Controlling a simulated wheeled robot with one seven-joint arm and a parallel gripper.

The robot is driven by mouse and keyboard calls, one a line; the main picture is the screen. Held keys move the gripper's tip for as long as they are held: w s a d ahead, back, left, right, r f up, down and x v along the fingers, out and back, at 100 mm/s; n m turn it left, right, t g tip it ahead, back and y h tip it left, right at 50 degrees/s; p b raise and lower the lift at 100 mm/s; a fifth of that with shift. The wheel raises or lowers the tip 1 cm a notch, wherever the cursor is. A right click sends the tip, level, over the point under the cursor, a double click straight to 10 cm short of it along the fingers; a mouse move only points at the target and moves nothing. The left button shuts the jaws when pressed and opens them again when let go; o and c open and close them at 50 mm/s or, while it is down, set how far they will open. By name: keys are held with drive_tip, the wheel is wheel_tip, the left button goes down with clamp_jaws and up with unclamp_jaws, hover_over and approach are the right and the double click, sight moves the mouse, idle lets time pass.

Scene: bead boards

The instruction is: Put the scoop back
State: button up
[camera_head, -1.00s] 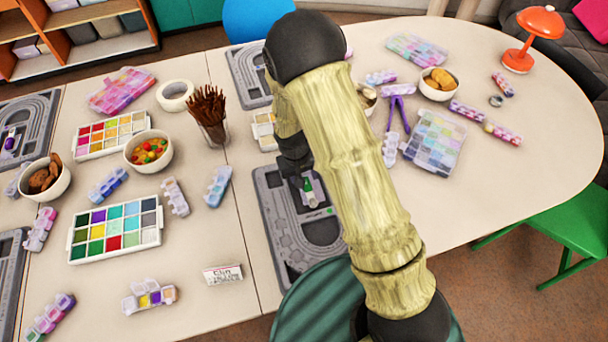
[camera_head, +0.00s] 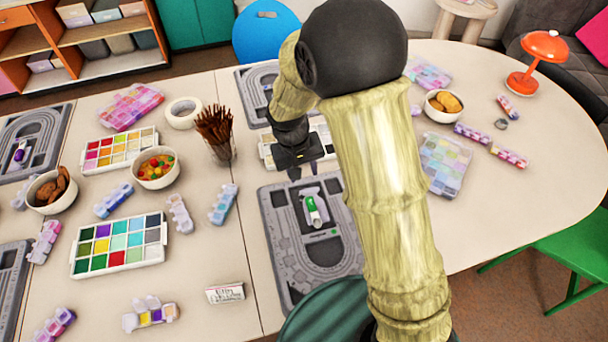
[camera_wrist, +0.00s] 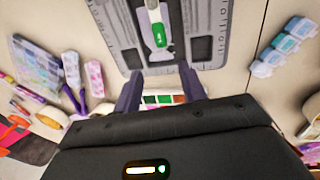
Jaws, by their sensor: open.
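The scoop (camera_head: 315,209), white or clear with a green part, lies in the middle recess of the grey bead board (camera_head: 275,230). In the wrist view the scoop (camera_wrist: 155,22) lies lengthwise in the same board (camera_wrist: 208,22), beyond the fingertips. My gripper (camera_head: 304,173) is above the board's far edge, apart from the scoop. In the wrist view my gripper (camera_wrist: 161,72) has its two dark fingers spread, with nothing held between them.
A palette tray (camera_head: 267,151) is behind and below my gripper. A glass of brown sticks (camera_head: 219,148) stands to its left. A small label card (camera_head: 225,293) and a blue bead box (camera_head: 223,204) lie left of the board. Free tabletop lies around them.

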idle(0.6)
drive_tip(key=s+d+r+m+t, duration=0.1)
drive_tip(key=s+d+r, duration=0.2)
drive_tip(key=s+d, duration=0.3)
drive_tip(key=s+d+r+m+y, duration=0.1)
drive_tip(key=s+d+r, duration=0.3)
drive_tip(key=d, duration=0.5)
drive_tip(key=shift+s+d+r+m+t+y, duration=0.15)
drive_tip(key=shift+s+m+t+y, duration=0.25)
drive_tip(key=shift+s, duration=0.45)
drive_tip(key=shift+c, duration=0.5)
